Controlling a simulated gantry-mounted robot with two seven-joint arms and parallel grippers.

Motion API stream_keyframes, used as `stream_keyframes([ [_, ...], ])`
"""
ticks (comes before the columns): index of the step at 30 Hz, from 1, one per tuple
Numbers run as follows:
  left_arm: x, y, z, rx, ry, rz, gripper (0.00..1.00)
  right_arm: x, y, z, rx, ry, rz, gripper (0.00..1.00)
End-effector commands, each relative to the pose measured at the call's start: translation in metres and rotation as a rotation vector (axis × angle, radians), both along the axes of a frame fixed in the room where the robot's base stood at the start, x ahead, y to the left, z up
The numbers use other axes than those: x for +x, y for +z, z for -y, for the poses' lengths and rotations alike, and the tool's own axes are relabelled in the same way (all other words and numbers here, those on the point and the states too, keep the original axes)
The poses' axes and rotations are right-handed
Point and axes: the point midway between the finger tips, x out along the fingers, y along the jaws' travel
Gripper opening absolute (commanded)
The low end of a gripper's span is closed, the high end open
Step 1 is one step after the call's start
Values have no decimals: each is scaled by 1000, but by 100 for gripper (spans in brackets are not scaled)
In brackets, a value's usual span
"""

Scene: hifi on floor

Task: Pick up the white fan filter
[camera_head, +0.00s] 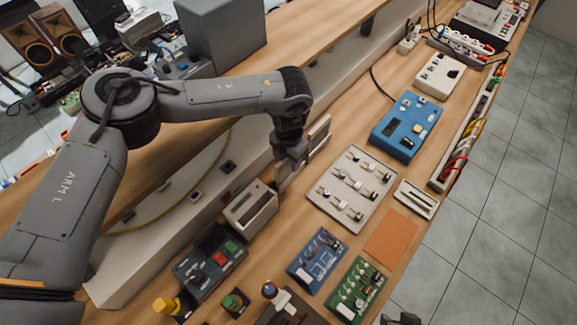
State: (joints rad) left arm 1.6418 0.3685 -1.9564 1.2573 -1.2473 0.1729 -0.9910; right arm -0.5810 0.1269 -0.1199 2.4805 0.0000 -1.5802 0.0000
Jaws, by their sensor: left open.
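My left gripper (287,172) reaches down over the bench from the left and is open, with nothing seen between its fingers. A cream-white box (250,208) with a dark slot in its top stands just left of and below the gripper. A pale upright panel (319,131) stands just right of the gripper, partly hidden by it. Either could be the white fan filter; I cannot tell which. Contact between the fingers and either piece is not clear.
A dark control box (210,262) with red and green buttons stands at lower left. A grey panel of switches (352,190), a blue box (404,127) and blue (317,261) and green (356,291) boards lie to the right. An orange mat (391,237) is bare.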

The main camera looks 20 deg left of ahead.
Motion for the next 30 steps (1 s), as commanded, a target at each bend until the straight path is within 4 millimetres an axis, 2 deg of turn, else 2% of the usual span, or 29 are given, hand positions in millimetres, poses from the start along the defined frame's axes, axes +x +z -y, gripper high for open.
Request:
stream_keyframes([
  [10, 0, -6, 0, 0, 0, 1, 43, 1, 0, -1, 5, -4, 1, 43],
  [18, 0, -5, 0, 0, 0, 1, 2, 1, 0, -2, 11, -7, 0, 43],
  [19, 0, -5, 0, 0, 0, 1, 0, 1, 0, -2, 11, -7, 0, 43],
  [26, 0, -5, 0, 0, 0, 1, 0, 1, 0, -2, 11, -7, 0, 43],
  [30, 1, 3, 0, -1, 1, 2, 0, 1, 1, -2, 10, -6, 1, 43],
])
